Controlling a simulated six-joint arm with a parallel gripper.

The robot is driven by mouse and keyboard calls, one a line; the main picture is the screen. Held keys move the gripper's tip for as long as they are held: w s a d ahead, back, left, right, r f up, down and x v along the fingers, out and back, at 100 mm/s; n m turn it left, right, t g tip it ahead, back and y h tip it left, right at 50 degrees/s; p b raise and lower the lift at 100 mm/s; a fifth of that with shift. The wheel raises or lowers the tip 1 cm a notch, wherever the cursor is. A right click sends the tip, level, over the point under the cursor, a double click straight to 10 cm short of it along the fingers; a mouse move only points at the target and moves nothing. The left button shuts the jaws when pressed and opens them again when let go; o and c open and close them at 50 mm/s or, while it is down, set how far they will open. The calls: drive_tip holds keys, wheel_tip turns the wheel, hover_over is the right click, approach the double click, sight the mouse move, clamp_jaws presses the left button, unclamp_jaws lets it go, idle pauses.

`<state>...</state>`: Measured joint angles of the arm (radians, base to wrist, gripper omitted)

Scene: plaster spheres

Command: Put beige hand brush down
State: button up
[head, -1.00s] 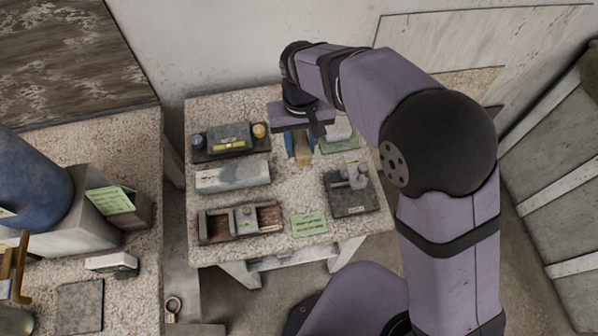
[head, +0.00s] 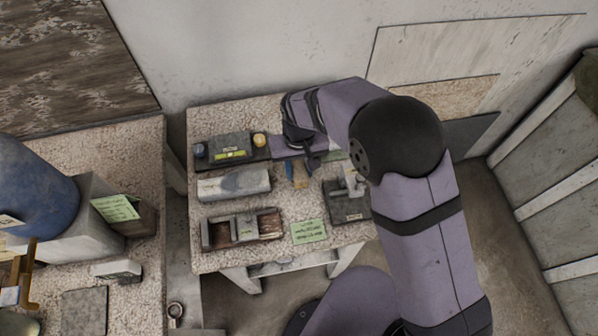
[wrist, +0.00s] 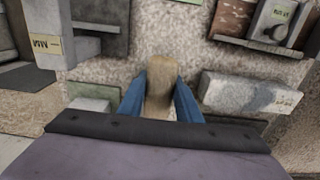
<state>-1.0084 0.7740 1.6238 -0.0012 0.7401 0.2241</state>
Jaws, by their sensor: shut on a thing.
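My gripper (wrist: 160,98) is shut on the beige hand brush (wrist: 160,82), with a blue finger on each side of it in the wrist view. In the head view the brush (head: 299,176) shows below my wrist, with a blue finger (head: 289,170) at its left. It is over the speckled table (head: 283,208), between the grey block on the left and the dark stand on the right. My wrist hides part of it, and I cannot tell whether it touches the table top.
A dark tray (head: 202,161) with yellow and blue knobs, a grey block (head: 233,184) and a compartmented box (head: 218,234) line the left. A dark stand (head: 345,212) is at the right. A green note (head: 308,231) lies near the front edge. Bare table surrounds the brush.

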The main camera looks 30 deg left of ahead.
sight(299, 168)
drive_tip(key=shift+f+p, duration=0.3)
drive_tip(key=shift+f, duration=1.05)
drive_tip(key=shift+f, duration=0.15)
drive_tip(key=o, duration=0.9)
drive_tip(key=shift+o, duration=0.2)
wheel_tip(299, 168, up, 12)
drive_tip(key=b, duration=0.4)
drive_tip(key=shift+r, duration=0.2)
